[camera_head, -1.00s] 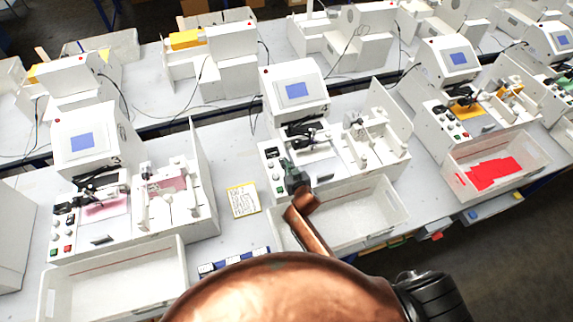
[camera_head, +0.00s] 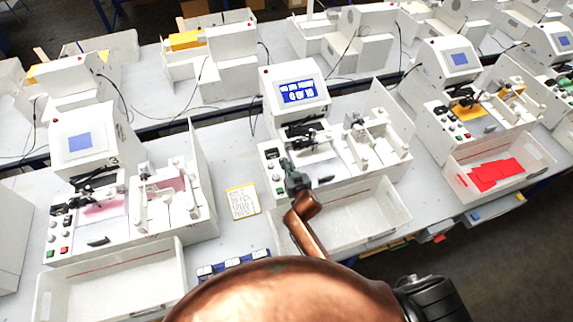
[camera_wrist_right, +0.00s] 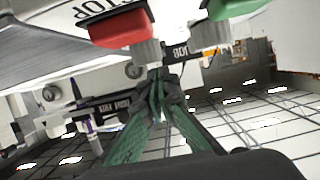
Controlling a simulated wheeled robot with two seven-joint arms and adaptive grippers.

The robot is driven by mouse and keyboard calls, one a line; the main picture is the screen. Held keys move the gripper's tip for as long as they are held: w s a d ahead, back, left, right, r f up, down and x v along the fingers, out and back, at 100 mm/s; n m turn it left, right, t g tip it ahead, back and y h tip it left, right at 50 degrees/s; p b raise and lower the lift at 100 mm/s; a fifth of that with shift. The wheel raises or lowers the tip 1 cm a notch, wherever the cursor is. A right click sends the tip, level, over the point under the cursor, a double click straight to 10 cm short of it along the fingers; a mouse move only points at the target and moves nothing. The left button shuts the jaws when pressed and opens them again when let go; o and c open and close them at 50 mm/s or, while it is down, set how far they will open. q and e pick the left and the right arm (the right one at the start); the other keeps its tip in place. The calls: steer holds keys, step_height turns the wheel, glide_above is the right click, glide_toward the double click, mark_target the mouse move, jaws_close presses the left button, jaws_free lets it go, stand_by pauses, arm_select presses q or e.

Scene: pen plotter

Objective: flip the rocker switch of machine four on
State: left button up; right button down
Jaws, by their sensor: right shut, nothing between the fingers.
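The middle machine (camera_head: 325,185) is a white plotter with a tilted screen (camera_head: 298,92), which is lit blue with white lettering. A control panel with a small black switch-like part (camera_head: 270,153) lies at its left front. My right gripper (camera_head: 285,162) is at this panel, with its dark green fingers shut and empty. In the right wrist view the fingertips (camera_wrist_right: 158,76) meet close to the panel, below a red button (camera_wrist_right: 122,26) and a green button (camera_wrist_right: 234,8). The rocker's position and any fingertip contact cannot be made out. My left gripper is not in view.
A similar machine marked 3 (camera_head: 150,225) stands to the left, and another (camera_head: 455,105) to the right. An empty white tray (camera_head: 365,215) sits before the middle machine. A yellow-edged note (camera_head: 242,201) lies on the table between machines.

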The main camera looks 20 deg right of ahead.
steer(key=shift+r, duration=0.1)
steer(key=r+p, duration=0.4)
steer(key=shift+s, duration=0.3)
steer(key=s+b, duration=0.1)
steer(key=s, duration=0.3)
steer(key=s+b, duration=0.1)
steer(key=s, duration=0.4)
steer(key=shift+d+r, duration=0.2)
steer(key=shift+s+r, duration=0.1)
steer(key=shift+s, duration=0.45)
